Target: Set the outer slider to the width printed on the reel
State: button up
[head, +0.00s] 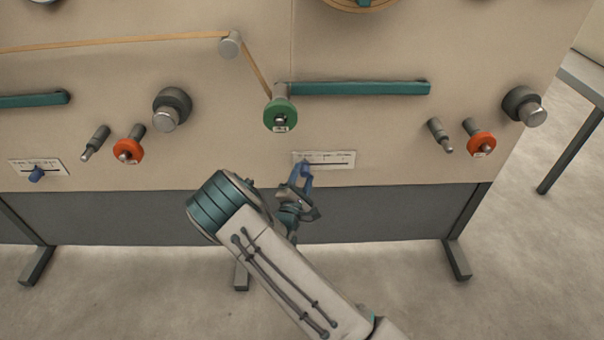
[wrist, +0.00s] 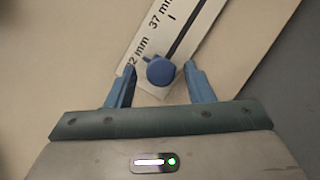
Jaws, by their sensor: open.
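My gripper (wrist: 160,67) is open in the wrist view, with one finger on each side of a round blue slider knob (wrist: 160,71). A gap shows between the knob and each finger. The knob sits near the lower end of the slot on a white scale plate, which reads "37 mm" and a partly hidden mark ending in "2 mm". In the head view this scale plate (head: 335,160) is on the panel's lower middle, and my gripper (head: 303,170) is at its left end. A second scale plate (head: 50,165) with a blue knob (head: 36,174) is at the far left.
A green roller (head: 279,114) with a small unreadable label is above the plate, beside a teal bar (head: 360,88). Orange knobs (head: 129,150), (head: 481,145) and metal pegs stick out on both sides. A reel (head: 360,4) is cut off at the top; no printed width shows.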

jog(key=p+v, duration=0.2)
jog(key=v, duration=1)
jog(key=shift+s+a, duration=0.25)
jog(key=shift+a, duration=0.15)
jog(key=s+d+r+m+g+h+p, duration=0.4)
jog(key=d+r+m+g+p, duration=0.25)
jog(key=d+r+g, duration=0.4)
jog(key=s+d+r+m+g+h+p, duration=0.45)
jog(key=d+r+m+g, duration=0.3)
jog(key=d+r, duration=0.6)
jog(key=s+a+r+m+y+p, duration=0.1)
jog(key=s+r+y+p, duration=0.3)
jog(key=r, duration=0.5)
jog(key=s+a+r+m+y+p, duration=0.2)
jog(key=s+r+m+y+p, duration=0.2)
jog(key=r, duration=0.5)
jog(key=s+a+r+m+t+y+p, duration=0.1)
jog(key=s+r+m+y+p, duration=0.1)
jog(key=s+r+y+p, duration=0.4)
notch_tip(320, 180, up, 4)
jog(key=shift+s+a+r+m+p, duration=0.1)
jog(key=shift+s+a+m+p, duration=0.2)
jog(key=shift+p, duration=0.5)
